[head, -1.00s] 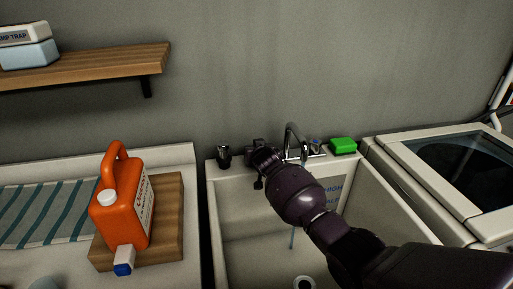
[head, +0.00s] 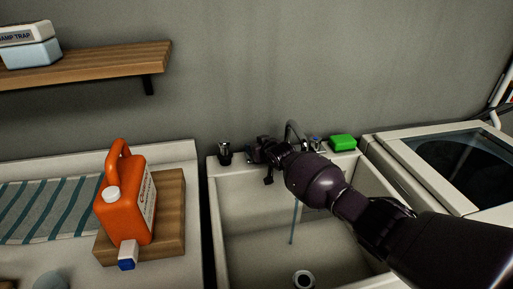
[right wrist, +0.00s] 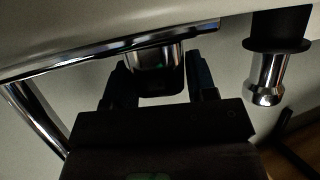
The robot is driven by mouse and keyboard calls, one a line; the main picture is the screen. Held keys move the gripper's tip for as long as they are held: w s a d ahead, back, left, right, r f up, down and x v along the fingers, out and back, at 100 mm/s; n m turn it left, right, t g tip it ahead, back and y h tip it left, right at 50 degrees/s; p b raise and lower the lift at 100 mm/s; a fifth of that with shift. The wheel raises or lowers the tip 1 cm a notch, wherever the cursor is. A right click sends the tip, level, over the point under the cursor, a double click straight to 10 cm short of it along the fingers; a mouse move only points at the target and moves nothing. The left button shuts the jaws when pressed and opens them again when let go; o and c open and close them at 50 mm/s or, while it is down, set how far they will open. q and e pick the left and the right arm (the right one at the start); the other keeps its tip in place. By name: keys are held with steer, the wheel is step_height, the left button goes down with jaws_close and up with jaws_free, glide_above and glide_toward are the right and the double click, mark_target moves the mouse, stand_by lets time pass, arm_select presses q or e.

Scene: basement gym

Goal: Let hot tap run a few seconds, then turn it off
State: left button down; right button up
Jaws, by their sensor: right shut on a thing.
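The chrome tap spout (head: 291,130) stands at the back rim of the pale sink (head: 213,215). A thin bluish stream of water (head: 294,222) falls from it into the basin. My right gripper (head: 258,152) is at the back rim, left of the spout, and shut on the hot tap handle. In the right wrist view the chrome handle (right wrist: 156,57) sits between the two dark fingers, and the spout (right wrist: 38,120) shows at the left. In the head view my gripper mostly hides the handle. My left gripper is not in view.
A black and chrome fitting (head: 224,152) stands left of my gripper. A green sponge (head: 342,142) lies on the rim at right. A washing machine (head: 400,162) stands right of the sink. An orange jug (head: 125,205) stands on a wooden board (head: 174,222) at left.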

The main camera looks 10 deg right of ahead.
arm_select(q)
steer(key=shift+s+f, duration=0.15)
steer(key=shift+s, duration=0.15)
arm_select(e)
steer(key=shift+f, duration=0.1)
steer(key=o, duration=0.9)
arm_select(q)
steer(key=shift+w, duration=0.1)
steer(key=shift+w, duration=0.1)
arm_select(e)
steer(key=shift+s+d+r, duration=0.1)
steer(key=shift+s+r, duration=0.2)
steer(key=shift+s, duration=0.05)
steer(key=p+v, duration=0.2)
steer(key=v, duration=0.3)
steer(key=shift+s+d+r+p, duration=0.2)
steer(key=shift+s+p, duration=0.1)
steer(key=shift+s, duration=0.25)
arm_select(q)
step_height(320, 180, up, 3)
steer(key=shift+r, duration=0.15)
arm_select(e)
steer(key=shift+s, duration=0.25)
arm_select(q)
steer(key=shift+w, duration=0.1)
